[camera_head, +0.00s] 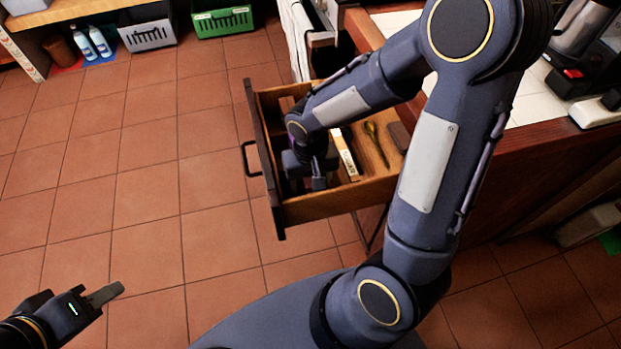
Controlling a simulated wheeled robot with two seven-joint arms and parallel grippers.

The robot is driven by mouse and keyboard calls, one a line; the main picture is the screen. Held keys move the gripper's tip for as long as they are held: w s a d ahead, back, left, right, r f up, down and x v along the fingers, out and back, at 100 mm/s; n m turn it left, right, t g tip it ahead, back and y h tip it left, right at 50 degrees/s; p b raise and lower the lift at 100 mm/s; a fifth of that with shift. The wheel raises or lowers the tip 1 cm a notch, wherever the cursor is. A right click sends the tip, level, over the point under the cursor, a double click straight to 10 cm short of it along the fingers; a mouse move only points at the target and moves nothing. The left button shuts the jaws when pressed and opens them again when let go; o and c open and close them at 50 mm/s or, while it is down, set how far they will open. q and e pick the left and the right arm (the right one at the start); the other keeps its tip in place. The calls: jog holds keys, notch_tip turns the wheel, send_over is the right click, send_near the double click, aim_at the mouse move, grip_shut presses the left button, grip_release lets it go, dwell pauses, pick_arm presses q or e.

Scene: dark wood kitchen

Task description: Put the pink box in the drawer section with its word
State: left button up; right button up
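The open wooden drawer (343,198) juts out from the counter, its dark front facing left. My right arm reaches over it from the right, and my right gripper (318,180) is low inside its left part, near the front panel. The arm hides most of that part, and I cannot make out the fingertips' gap or anything between them. I cannot clearly see the pink box or read any section word. My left gripper (106,293) is over the floor at lower left, seen edge-on.
The wooden counter (540,140) borders the drawer on the right, with appliances on top. The tiled floor left of the drawer is clear.

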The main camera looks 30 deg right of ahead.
jog(key=shift+r+p, duration=0.3)
jog(key=shift+r, duration=0.2)
notch_tip(320, 180, up, 11)
jog(key=shift+r+p, duration=0.1)
jog(key=shift+p, duration=1.15)
jog(key=s+r+n+t+y, duration=0.1)
jog(key=s+r+t+y, duration=0.2)
jog(key=s, duration=0.9)
jog(key=shift+a+r+t+y, duration=0.15)
jog(key=shift+r+t+y, duration=0.25)
jog(key=shift+r+t, duration=1.1)
jog(key=shift+r, duration=0.2)
